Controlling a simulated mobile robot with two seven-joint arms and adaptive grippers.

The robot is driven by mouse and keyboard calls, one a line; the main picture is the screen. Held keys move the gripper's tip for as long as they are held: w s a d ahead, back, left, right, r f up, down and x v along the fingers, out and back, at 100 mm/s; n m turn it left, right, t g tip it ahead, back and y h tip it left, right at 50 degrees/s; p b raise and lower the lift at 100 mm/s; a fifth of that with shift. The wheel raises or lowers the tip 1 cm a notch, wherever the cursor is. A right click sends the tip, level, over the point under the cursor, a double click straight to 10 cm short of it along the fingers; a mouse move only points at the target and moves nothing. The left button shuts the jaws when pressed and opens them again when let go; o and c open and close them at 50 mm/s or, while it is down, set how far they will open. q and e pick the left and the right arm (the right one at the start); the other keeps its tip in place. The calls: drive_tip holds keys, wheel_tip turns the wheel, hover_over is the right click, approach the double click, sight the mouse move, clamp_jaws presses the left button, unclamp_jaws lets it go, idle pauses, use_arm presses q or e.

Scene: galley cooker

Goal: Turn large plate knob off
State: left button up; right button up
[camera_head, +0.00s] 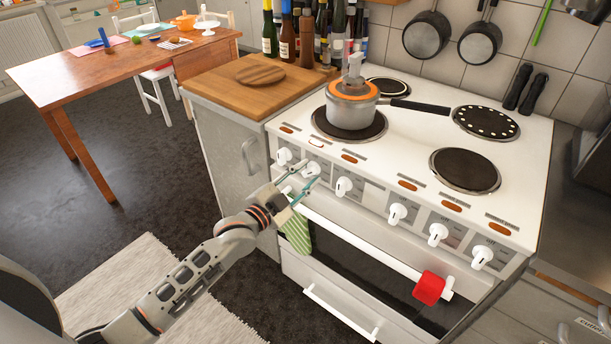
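A row of several white knobs runs along the cooker's (400,150) front panel. My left gripper (312,173) is at the left part of this row. Its two thin fingers are apart, with the second knob from the left (311,169) at their tips. I cannot tell whether they touch it. The leftmost knob (283,156) is just beyond the fingers, and the third knob (343,186) is to their right. I cannot read which knob belongs to the large plate, and the knobs' exact settings are too small to tell. My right gripper is not in view.
A pot (352,112) with an orange-rimmed lid stands on the front left plate, its handle pointing right. Below the knobs runs the white oven handle (360,247), with a green striped towel (297,232) and a red cloth (428,288). A wooden counter (225,88) adjoins on the left.

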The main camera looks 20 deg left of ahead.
use_arm(q)
clamp_jaws()
